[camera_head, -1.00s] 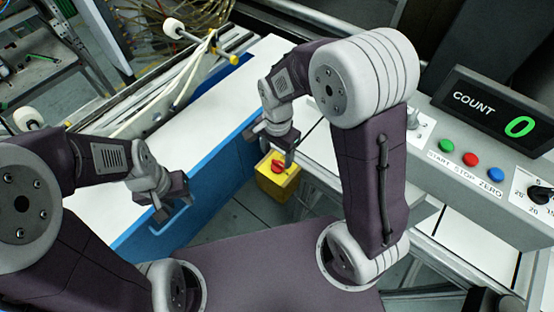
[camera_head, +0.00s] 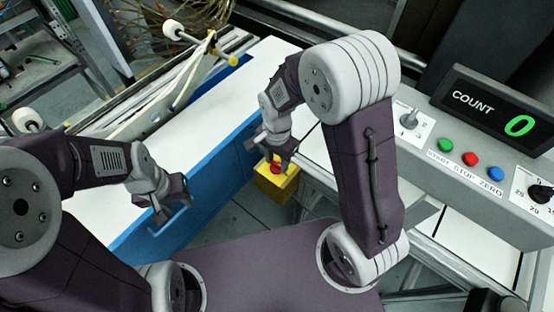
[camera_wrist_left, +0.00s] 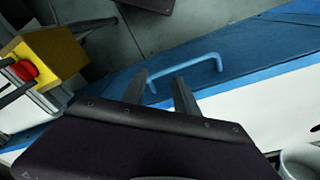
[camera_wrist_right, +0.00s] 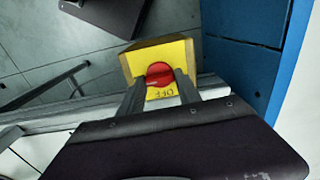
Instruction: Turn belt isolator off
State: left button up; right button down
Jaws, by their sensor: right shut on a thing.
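The belt isolator is a yellow box (camera_head: 276,184) with a red rotary knob (camera_wrist_right: 159,72) on its face. It stands beside the blue cabinet side. A label reading OFF (camera_wrist_right: 163,93) shows next to the knob in the right wrist view. My right gripper (camera_wrist_right: 161,80) is shut on the red knob, one finger on each side. In the head view the right gripper (camera_head: 280,158) partly hides the knob. My left gripper (camera_wrist_left: 159,78) is open and empty, near a blue handle (camera_wrist_left: 205,62). The box also shows in the left wrist view (camera_wrist_left: 53,52).
A white-topped blue cabinet (camera_head: 205,155) lies left of the box. A grey control panel (camera_head: 440,130) with a count display (camera_head: 490,110) showing 0, buttons and dials stands at right. Rollers and web strips are at the back left. Grey floor shows beneath the box.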

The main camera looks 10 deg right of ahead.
aim_at(277, 164)
jog(key=n+p, duration=0.2)
jog(key=n, duration=0.1)
jog(key=shift+r, duration=0.2)
jog(key=n+p, duration=0.2)
jog(key=n, duration=0.3)
jog(key=shift+n+p, duration=0.35)
jog(key=shift+n, duration=0.05)
jog(key=n+p, duration=0.1)
jog(key=n, duration=0.3)
jog(key=shift+n+p, duration=0.3)
jog(key=shift+p, duration=0.1)
jog(key=n+p, duration=0.1)
jog(key=n, duration=0.3)
jog(key=shift+f, duration=0.1)
jog(key=shift+n, duration=0.3)
jog(key=c, duration=0.8)
grip_release()
jog(key=shift+c, duration=0.2)
notch_tip(277, 164, up, 9)
jog(key=p, duration=0.1)
